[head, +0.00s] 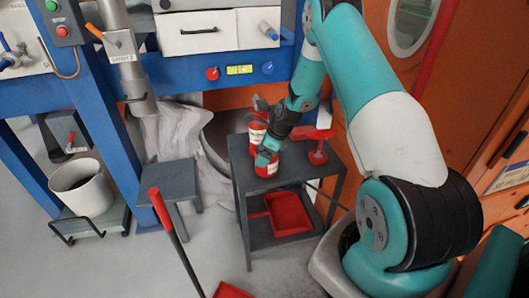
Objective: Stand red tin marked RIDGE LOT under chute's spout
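Two red tins with white labels stand on the grey side table (241,172). One tin (257,132) is at the back and the other (265,168) at the front; their label text is too small to read. My gripper (267,157) points down at the top of the front tin, its fingers overlapping the tin's upper part. Whether the fingers grip it cannot be told. The chute (132,80) is a grey pipe with an orange handle (97,34); its spout (143,106) hangs above and left of a low grey stool (168,174), whose top is bare.
A red implement (317,152) stands on the side table, right of my gripper. A red tray (288,213) lies on its lower shelf. A white bucket (82,188) stands at left beside a blue post (93,130). A red-handled tool (168,222) rises in front of the stool.

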